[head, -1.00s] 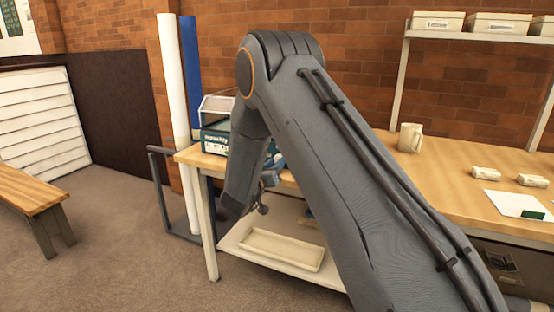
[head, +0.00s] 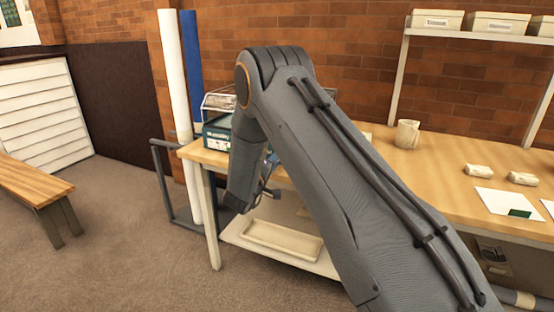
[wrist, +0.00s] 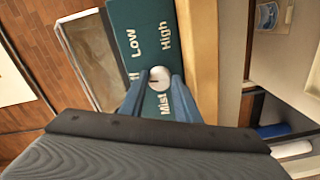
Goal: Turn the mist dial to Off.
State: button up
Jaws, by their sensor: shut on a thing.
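The mist dial is a small white round knob (wrist: 160,75) on a dark green panel (wrist: 146,35) in the wrist view. The panel carries the words Low, High and Mist, and another label beside the knob is mostly hidden by a finger. My gripper (wrist: 155,84) has its two blue fingers on either side of the knob, shut on it. Which label the dial points to cannot be made out. In the head view the green unit (head: 217,132) stands at the table's left end, and my arm hides the dial.
The unit has a clear-sided case (wrist: 92,50) beside the panel. The wooden table (head: 440,180) holds a mug (head: 407,134), small pale blocks (head: 478,170) and paper. A shelf below holds a tray (head: 282,241). White and blue rolls (head: 173,75) stand left of the table.

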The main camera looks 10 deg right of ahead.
jog(key=shift+s+d+f+n, duration=0.15)
jog(key=shift+n, duration=0.85)
jog(key=shift+p, duration=0.3)
jog(key=o, duration=0.8)
jog(key=shift+c, duration=0.2)
jog(key=shift+a, duration=0.25)
jog(key=v, duration=0.7)
jog(key=shift+s+b, duration=0.25)
jog(key=shift+b, duration=0.1)
jog(key=shift+a, duration=0.1)
